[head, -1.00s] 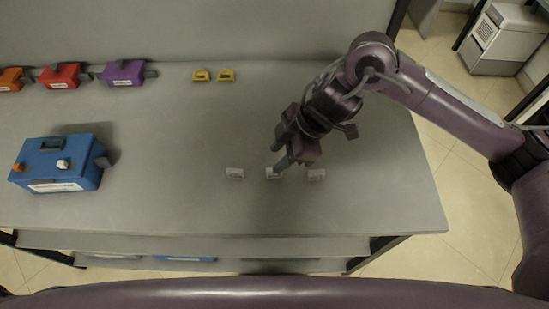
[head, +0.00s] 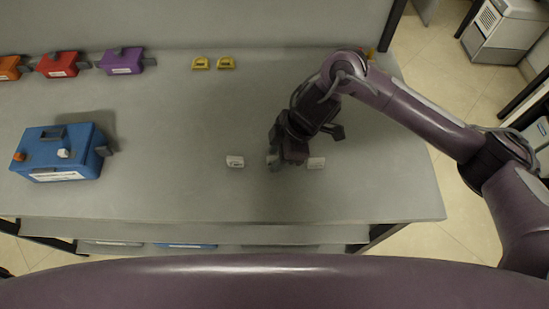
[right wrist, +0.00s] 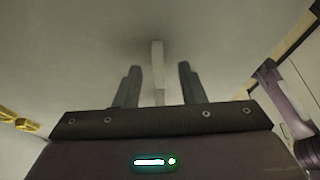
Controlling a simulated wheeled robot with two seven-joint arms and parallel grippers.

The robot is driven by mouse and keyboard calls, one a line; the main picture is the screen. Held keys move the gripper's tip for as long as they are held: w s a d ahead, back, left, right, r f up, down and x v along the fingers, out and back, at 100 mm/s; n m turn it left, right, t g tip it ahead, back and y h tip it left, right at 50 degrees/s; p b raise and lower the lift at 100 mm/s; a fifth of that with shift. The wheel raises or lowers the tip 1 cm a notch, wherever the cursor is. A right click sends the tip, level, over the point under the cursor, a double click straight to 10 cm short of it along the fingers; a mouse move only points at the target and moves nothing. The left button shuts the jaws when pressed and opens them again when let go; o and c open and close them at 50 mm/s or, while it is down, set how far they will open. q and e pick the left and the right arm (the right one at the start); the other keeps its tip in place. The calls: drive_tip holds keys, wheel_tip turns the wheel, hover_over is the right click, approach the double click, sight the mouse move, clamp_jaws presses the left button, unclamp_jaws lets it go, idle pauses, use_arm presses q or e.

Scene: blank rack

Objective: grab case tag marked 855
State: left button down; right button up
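Three small white tags stand in a row near the table's front: a left tag (head: 235,161), a middle tag (head: 270,160) and a right tag (head: 316,163). Their markings are too small to read. My right gripper (head: 280,164) is down at the middle tag and hides most of it. In the right wrist view the right gripper (right wrist: 158,86) is open, with a pale upright tag (right wrist: 157,65) between and beyond its fingertips, a gap on each side. My left gripper is not in view.
A blue case (head: 60,152) with a white label sits at the left. Orange (head: 9,68), red (head: 57,65) and purple (head: 122,61) cases line the back left. Two yellow tags (head: 200,63) (head: 226,63) stand at the back. The middle of the grey table (head: 175,120) is clear.

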drive_tip(key=shift+c, duration=0.5)
clamp_jaws()
